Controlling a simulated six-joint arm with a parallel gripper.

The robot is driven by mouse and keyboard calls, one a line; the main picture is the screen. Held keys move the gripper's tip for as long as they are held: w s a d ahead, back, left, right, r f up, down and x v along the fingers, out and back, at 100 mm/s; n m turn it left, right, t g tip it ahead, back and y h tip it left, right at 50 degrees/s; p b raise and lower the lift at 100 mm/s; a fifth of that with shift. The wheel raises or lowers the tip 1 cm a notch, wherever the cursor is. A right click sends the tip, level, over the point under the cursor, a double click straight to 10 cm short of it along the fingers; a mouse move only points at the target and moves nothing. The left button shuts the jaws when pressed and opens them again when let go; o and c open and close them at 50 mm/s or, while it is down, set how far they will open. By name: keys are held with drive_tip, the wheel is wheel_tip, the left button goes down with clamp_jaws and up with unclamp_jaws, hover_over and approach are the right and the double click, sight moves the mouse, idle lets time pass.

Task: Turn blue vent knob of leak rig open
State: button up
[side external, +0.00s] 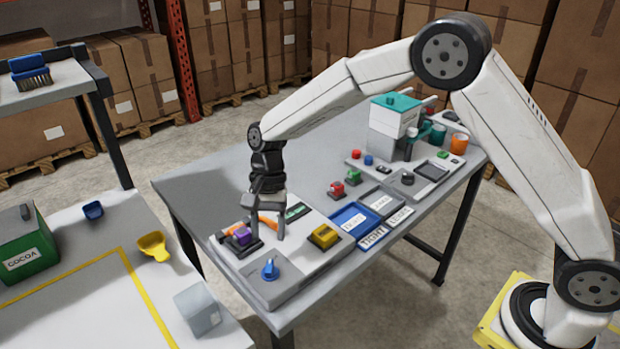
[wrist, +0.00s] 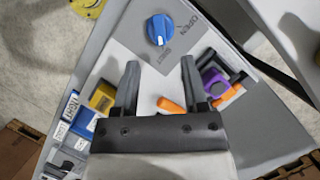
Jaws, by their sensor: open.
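The blue vent knob (side external: 269,269) sits on a grey panel at the front corner of the leak rig (side external: 312,272). It also shows in the wrist view (wrist: 160,28), with a white mark on it; OPEN and SHUT are printed beside it. My gripper (side external: 267,228) points down over the rig, behind the knob in the side view. In the wrist view its fingers (wrist: 160,68) are apart with nothing between their tips, and the knob lies beyond them, untouched.
A purple block (side external: 242,236) sits in a dark clamp with an orange lever (side external: 268,222) near my fingers. A yellow block (side external: 323,236) stands on the rig's other side. Blue and grey labelled trays (side external: 352,219) lie beyond it. Space above the knob is clear.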

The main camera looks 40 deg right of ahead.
sight(269, 264)
drive_tip(key=shift+x, duration=3.15)
drive_tip(key=shift+c, duration=0.2)
clamp_jaws()
